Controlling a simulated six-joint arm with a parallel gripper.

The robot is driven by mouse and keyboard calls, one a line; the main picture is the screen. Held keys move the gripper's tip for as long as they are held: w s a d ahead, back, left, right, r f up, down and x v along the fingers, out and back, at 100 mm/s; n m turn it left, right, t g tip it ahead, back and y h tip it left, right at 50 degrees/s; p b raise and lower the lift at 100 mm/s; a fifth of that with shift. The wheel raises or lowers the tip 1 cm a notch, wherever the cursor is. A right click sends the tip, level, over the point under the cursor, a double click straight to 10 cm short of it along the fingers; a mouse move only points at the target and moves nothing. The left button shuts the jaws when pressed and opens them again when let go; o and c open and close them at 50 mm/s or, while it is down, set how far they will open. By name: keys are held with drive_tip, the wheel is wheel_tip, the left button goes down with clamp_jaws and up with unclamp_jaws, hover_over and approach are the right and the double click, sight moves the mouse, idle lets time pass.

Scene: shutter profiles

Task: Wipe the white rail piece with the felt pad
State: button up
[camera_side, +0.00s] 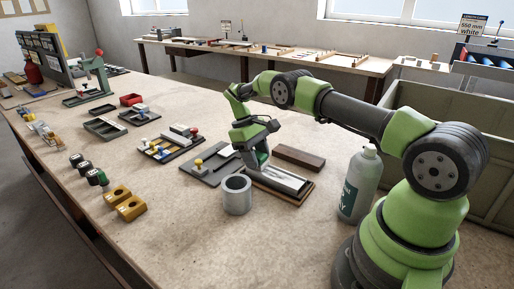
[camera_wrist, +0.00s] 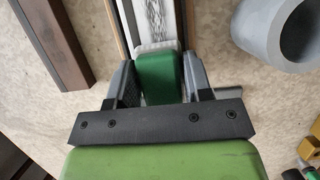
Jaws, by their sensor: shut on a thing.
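The white rail piece (camera_side: 287,179) lies in a wood-edged holder (camera_side: 305,199) in the side view. In the wrist view the rail piece (camera_wrist: 153,18) runs up the picture and has grey smudges along its face. My gripper (camera_side: 258,163) is over its left end in the side view. In the wrist view my gripper (camera_wrist: 160,85) is shut on the green back of the felt pad (camera_wrist: 158,48), whose pale felt edge shows at the front. The pad is over the rail piece and hides part of it. I cannot tell whether the felt touches it.
A dark wooden block (camera_side: 299,157) lies behind the holder. A grey hollow cylinder (camera_side: 237,197) stands close in front, and a spray bottle (camera_side: 361,184) stands to the right. A dark plate with a yellow knob (camera_side: 198,164) lies left.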

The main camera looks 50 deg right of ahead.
sight(301, 186)
drive_tip(key=shift+s+f, duration=0.2)
drive_tip(key=shift+s, duration=0.3)
drive_tip(key=shift+s+f, duration=0.15)
drive_tip(key=shift+s, duration=0.3)
drive_tip(key=shift+c, duration=0.2)
drive_tip(key=shift+s, duration=5.2)
drive_tip(key=shift+w+f, duration=0.1)
drive_tip(key=shift+w, duration=6.1)
drive_tip(key=shift+r, duration=4.2)
drive_tip(key=shift+s, duration=0.1)
